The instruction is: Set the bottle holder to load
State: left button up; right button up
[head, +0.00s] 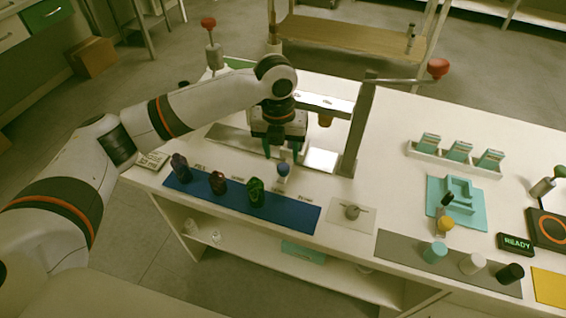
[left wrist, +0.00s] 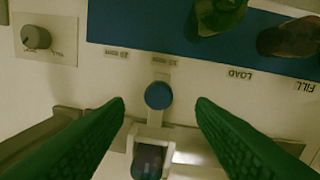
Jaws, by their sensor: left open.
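The bottle holder (left wrist: 155,132) is a small white carriage with a round blue knob (left wrist: 158,95) at its front. A dark bottle-like thing (left wrist: 148,160) sits in it, partly cut off by the frame. In the head view the blue knob (head: 283,169) shows just below my left gripper (head: 281,153). The knob lines up with the label beside LOAD (left wrist: 240,75), away from FILL; its small text is hard to read. In the left wrist view, my left gripper (left wrist: 160,104) is open, with its green fingers on either side of the knob and a gap to each. My right gripper is out of view.
A metal frame post (head: 360,130) rises close right of my left gripper. A READY display (head: 515,244) is far right.

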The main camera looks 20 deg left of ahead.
aim_at(283, 167)
pick_arm(q)
notch_tip(283, 167, down, 5)
jog(key=shift+d+r, duration=0.1)
jog(key=shift+d, duration=0.05)
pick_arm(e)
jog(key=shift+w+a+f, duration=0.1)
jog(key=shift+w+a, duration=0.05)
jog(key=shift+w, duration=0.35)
